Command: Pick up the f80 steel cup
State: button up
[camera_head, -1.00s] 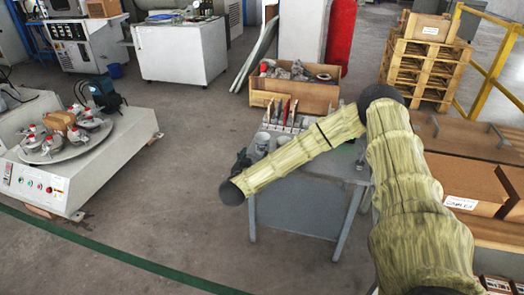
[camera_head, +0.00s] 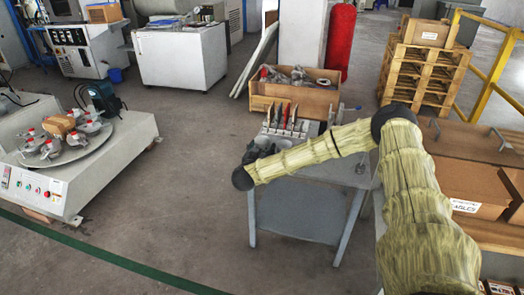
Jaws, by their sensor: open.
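My arm reaches across the grey metal table, and its dark wrist end is over the table's left side. My gripper (camera_head: 259,153) shows as a small dark shape just above the wrist at the table's left back edge. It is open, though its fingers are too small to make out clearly. The f80 steel cup cannot be singled out now; the area of the table where cups stood is mostly covered by my arm and gripper. I cannot tell whether the gripper touches a cup.
The grey table (camera_head: 305,210) bears a rack of upright tools (camera_head: 287,118) at its back. A wooden crate of parts (camera_head: 297,93) stands behind it. Brown boxes (camera_head: 468,187) are at right. A machine with a round plate (camera_head: 80,148) stands at left. The floor between is clear.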

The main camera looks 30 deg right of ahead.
jog(key=shift+d, duration=0.1)
jog(key=c, duration=0.9)
jog(key=shift+o, duration=0.2)
